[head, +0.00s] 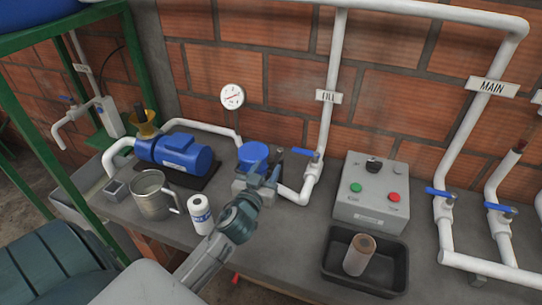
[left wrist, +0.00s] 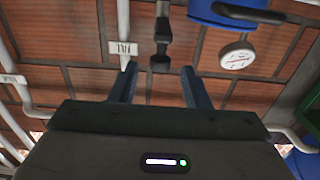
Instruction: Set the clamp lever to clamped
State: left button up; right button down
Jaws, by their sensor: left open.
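The clamp lever (head: 279,157) is a small dark handle at the right side of the blue-topped round unit (head: 253,154) on the bench. My left gripper (head: 263,176) is open in front of that unit and partly hides its body. In the left wrist view a dark bar with a knob at its end, which looks like the clamp lever (left wrist: 161,38), shows between the two spread fingers (left wrist: 158,84). The blue cap (left wrist: 232,14) is beside it. I cannot tell whether the fingers touch the lever. My right gripper is not in view.
The white FILL pipe (head: 333,90) rises behind. A control box (head: 372,191) and a black tray (head: 340,277) with a cylinder (head: 359,255) are at right.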

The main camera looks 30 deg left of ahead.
aim_at(269, 164)
pick_arm(q)
jog(key=shift+p+x, duration=0.55)
jog(key=shift+x, duration=1.55)
grip_shut()
